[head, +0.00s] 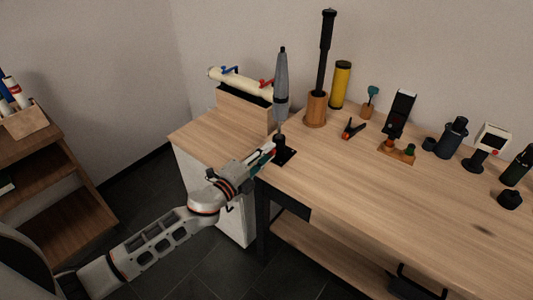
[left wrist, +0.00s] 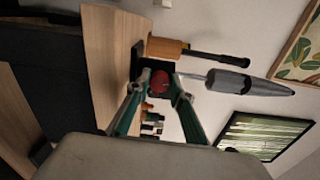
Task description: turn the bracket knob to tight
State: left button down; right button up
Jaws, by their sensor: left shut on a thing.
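The bracket (head: 285,156) is a small black mount at the table's near left corner, with a tall grey closed umbrella-like object (head: 281,90) standing above it. Its red knob (left wrist: 159,82) shows in the left wrist view between my fingers; in the head view my gripper hides it. My left gripper (head: 271,150) reaches in from the left and is shut on the knob. Its teal fingers also show in the left wrist view (left wrist: 158,94), one on each side of the knob. The knob's turn position cannot be read. My right gripper is out of view.
Close behind the bracket stands a wooden cup (head: 316,112) with a tall black-handled object. A yellow cylinder (head: 340,85), a clamp (head: 353,130) and several small items line the table's back. The table's (head: 350,190) front is mostly clear. A shelf (head: 50,190) stands left.

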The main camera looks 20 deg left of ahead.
pick_arm(q)
jog(key=c, duration=1.8)
grip_release()
jog(key=shift+f, duration=0.1)
jog(key=shift+s+a, duration=0.25)
jog(key=shift+s, duration=0.35)
jog(key=shift+v, duration=3.4)
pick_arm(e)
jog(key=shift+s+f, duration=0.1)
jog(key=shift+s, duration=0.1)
